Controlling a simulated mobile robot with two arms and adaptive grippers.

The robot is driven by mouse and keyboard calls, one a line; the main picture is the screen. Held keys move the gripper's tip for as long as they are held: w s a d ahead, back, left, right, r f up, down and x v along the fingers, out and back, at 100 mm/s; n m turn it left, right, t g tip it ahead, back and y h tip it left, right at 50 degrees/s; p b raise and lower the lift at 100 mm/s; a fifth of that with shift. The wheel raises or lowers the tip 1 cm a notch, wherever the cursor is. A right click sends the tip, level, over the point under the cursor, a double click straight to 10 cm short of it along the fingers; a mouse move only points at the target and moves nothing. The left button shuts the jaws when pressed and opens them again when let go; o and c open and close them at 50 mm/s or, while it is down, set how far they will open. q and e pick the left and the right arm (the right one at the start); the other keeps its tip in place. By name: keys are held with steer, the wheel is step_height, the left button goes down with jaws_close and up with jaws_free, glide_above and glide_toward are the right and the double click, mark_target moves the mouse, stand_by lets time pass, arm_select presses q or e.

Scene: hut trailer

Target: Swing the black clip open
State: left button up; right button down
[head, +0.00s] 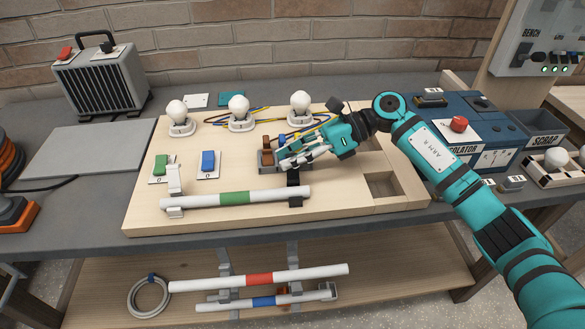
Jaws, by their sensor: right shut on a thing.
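The black clip (294,179) stands at the right end of a white tube with a green band (234,198) on the wooden board. Its upper part rises above the tube, and its lower part is around or behind the tube. My right gripper (288,160) reaches in from the right and is shut on the top of the black clip; its fingers partly hide the contact. A white clip (174,181) stands at the tube's left end, its upper part also rising above the tube.
Several bulbs (239,106) with wires stand along the board's back. A green switch (160,166) and a blue switch (208,161) are at left. A recess (383,187) lies at right.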

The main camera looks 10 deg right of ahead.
steer(key=shift+w+f+m+g+b, duration=0.35)
steer(key=shift+w+m+g+b, duration=0.3)
steer(key=shift+m+b, duration=0.4)
steer(key=c, duration=1.2)
jaws_free()
steer(key=shift+f, duration=0.1)
